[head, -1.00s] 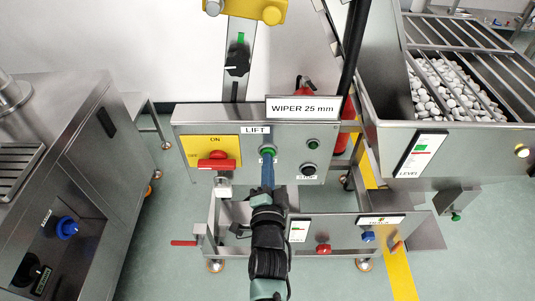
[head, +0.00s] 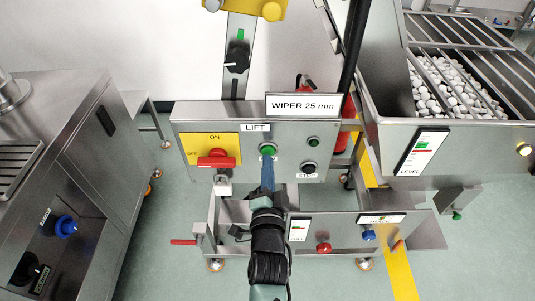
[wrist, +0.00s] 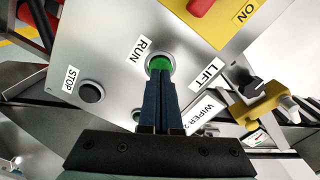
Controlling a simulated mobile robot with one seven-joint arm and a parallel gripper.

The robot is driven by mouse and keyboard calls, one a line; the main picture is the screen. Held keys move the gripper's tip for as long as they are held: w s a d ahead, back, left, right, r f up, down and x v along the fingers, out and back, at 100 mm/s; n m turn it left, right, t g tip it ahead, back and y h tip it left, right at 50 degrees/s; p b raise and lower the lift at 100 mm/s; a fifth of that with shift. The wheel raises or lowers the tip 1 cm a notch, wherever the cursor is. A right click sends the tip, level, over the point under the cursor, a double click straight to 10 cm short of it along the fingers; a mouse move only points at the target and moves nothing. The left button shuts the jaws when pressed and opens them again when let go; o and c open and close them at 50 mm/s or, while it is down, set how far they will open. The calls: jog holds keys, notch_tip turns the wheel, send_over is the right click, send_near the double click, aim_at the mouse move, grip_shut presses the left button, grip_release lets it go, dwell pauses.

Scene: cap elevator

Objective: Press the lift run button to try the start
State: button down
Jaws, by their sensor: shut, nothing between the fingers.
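The green run button (head: 267,149) is on the grey panel under the LIFT label (head: 255,127). It also shows in the wrist view (wrist: 159,61), beside the RUN label (wrist: 141,50). My gripper (head: 267,161) is shut and empty, its blue fingers pointing at the panel just below the button. In the wrist view, the fingertips (wrist: 159,76) overlap the button's near edge; I cannot tell whether they touch it. The black STOP button (head: 309,167) sits to the right, below a small dark green lamp (head: 313,142).
A red rotary switch on a yellow plate (head: 208,143) is left of the run button. A WIPER 25 mm sign (head: 303,105) stands above the panel. A lower box with red (head: 323,248) and blue knobs stands below. A hopper of white caps (head: 450,90) is at right.

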jog(key=shift+s+b, duration=0.75)
jog(key=shift+s, duration=1.2)
